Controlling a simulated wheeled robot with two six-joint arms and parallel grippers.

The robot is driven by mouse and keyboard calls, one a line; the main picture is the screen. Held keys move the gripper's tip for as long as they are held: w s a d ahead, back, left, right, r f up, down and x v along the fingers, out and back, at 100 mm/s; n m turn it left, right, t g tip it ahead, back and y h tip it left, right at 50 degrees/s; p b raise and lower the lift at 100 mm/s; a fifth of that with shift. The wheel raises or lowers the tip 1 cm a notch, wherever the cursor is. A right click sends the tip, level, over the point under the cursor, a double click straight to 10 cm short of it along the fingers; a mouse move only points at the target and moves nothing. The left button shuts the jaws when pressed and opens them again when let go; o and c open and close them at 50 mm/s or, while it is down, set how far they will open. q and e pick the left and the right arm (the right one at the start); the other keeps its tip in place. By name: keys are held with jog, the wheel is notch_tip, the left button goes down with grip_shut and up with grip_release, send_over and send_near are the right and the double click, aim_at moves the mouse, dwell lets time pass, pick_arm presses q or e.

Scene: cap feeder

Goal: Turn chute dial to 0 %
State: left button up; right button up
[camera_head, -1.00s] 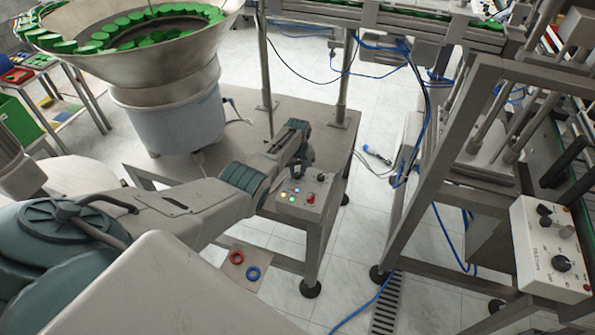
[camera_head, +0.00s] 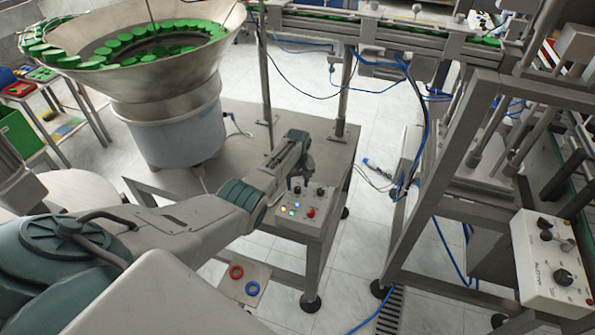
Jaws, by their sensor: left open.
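A small grey control box (camera_head: 304,213) stands on the front right corner of the feeder table. It carries lit buttons, a red button (camera_head: 310,212) and dark knobs near its back edge. One dark knob (camera_head: 321,191) shows at the right; the one to its left is partly hidden by my left gripper (camera_head: 298,181). My left gripper points down just above the back left part of this box, jaws open and holding nothing visible. I cannot tell whether it touches the knob. The dial markings are too small to read, so I cannot tell the setting. My right gripper is not in view.
A bowl feeder (camera_head: 165,120) with green caps stands behind my left arm. At the right, a white box (camera_head: 545,262) with black knobs hangs on a metal frame (camera_head: 430,180). A plate with red and blue rings (camera_head: 252,289) lies in front of the table.

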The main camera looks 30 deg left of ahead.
aim_at(297, 188)
pick_arm(q)
notch_tip(297, 188, up, 9)
jog(key=b, duration=0.1)
jog(key=shift+r, duration=0.2)
dwell(0.5)
